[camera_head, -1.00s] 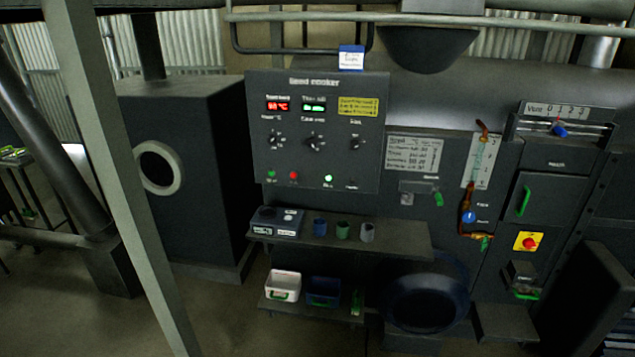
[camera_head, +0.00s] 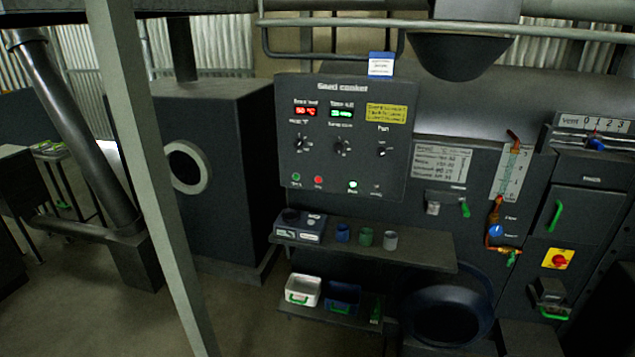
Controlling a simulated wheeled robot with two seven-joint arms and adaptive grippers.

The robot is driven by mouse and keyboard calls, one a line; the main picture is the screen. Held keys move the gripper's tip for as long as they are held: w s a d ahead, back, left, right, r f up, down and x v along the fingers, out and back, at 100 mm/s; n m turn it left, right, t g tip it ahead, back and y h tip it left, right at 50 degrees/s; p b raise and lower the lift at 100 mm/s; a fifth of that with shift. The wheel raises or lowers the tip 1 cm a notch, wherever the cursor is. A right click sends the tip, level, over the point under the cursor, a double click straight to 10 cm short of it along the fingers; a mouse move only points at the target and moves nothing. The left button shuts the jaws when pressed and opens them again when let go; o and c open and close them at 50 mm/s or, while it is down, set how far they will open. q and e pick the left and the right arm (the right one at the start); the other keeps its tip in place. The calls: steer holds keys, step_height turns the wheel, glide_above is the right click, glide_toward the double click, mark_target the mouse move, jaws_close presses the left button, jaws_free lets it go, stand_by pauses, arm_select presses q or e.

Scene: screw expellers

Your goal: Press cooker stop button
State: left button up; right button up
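The seed cooker panel (camera_head: 345,138) is a dark upright box with red and green displays, a yellow label and several knobs. Along its lower edge, a green button (camera_head: 296,177) sits at the left and a red button (camera_head: 318,180) is just right of it. A lit green-white lamp (camera_head: 353,185) is further right. The small lettering under the buttons is too blurred to read surely. Neither of my grippers shows in the view.
A shelf (camera_head: 425,248) below the panel holds a small device (camera_head: 300,226) and several cups. A lower shelf holds a white bin (camera_head: 303,290) and a blue bin (camera_head: 343,296). A pale post (camera_head: 150,170) stands at the left front. Floor is open between the post and shelves.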

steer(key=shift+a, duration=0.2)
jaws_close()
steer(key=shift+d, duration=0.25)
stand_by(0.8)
